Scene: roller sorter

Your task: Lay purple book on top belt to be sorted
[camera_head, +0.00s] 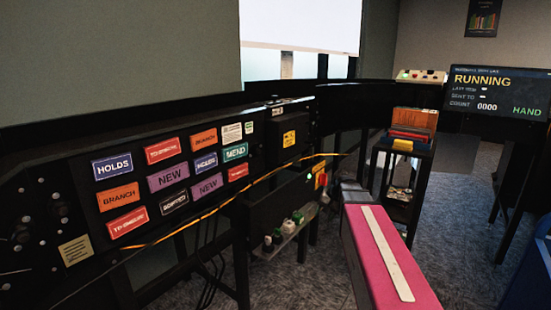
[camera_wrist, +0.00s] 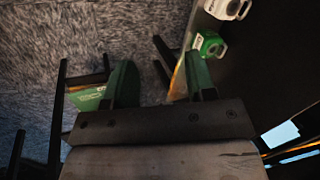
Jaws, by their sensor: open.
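I cannot make out a purple book in either view. A stack of books (camera_head: 412,131) lies on a dark stand right of centre in the head view, with orange, red and blue ones and a yellow label at its front. A dark raised line (camera_head: 375,93) curves along the back; I cannot tell which part is the top belt. My gripper (camera_wrist: 160,82) shows in the wrist view with two green fingers wide apart and nothing held between them. Grey carpet and a shelf edge show beyond the fingers. My pink arm hides part of the floor in the head view.
A black panel with coloured labels (camera_head: 168,180) fills the left. The dark stand (camera_head: 402,180) and a RUNNING screen (camera_head: 497,92) are at right.

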